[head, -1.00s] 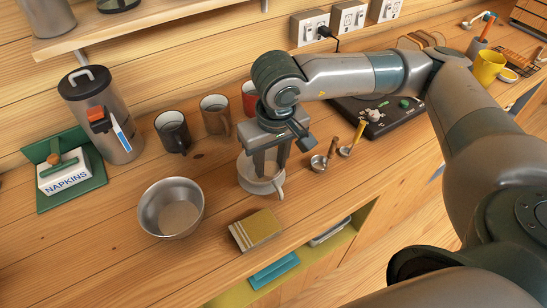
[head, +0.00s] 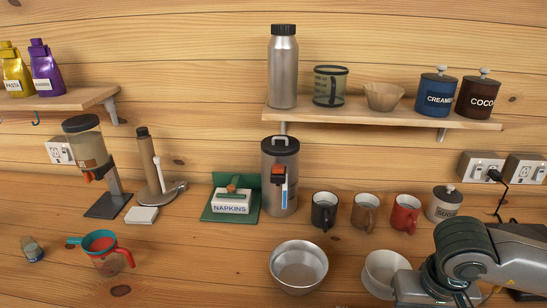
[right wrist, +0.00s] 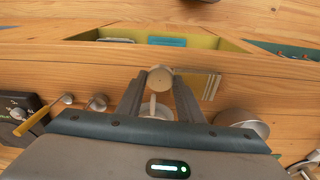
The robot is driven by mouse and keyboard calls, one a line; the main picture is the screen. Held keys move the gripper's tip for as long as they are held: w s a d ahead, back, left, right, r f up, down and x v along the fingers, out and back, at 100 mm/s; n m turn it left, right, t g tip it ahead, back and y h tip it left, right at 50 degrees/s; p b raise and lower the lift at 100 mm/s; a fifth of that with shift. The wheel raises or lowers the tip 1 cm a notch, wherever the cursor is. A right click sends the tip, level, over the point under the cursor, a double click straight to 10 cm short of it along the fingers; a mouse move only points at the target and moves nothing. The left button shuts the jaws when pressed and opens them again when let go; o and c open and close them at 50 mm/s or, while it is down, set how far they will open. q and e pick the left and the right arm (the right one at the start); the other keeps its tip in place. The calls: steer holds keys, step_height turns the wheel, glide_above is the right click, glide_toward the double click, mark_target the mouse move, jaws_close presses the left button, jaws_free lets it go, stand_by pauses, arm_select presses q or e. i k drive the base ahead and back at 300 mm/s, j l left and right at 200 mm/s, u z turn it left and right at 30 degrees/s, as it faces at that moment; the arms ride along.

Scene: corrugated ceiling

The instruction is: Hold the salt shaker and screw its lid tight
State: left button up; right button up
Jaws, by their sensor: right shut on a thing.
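A small jar with a pale label (head: 32,249) stands on the counter at the far left of the head view. It may be the salt shaker, but its label is too small to read. My right gripper shows in the right wrist view (right wrist: 160,88), its fingers shut on a pale round thing (right wrist: 160,77); I cannot tell for sure what this is. In the head view a white cup-like vessel (head: 382,271) stands beside my right wrist, and the right fingertips are hidden. My left gripper is not in view.
A steel bowl (head: 299,268) stands left of my right arm. Black (head: 324,211), brown (head: 365,214) and red (head: 405,214) mugs and a sugar jar (head: 445,205) line the back. Counter between cup and bowl is clear.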

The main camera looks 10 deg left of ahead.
mark_target(30, 247)
steer(key=k, duration=0.25)
steer(key=u, duration=1.3)
steer(key=i+j, duration=0.9)
steer(key=j, duration=0.2)
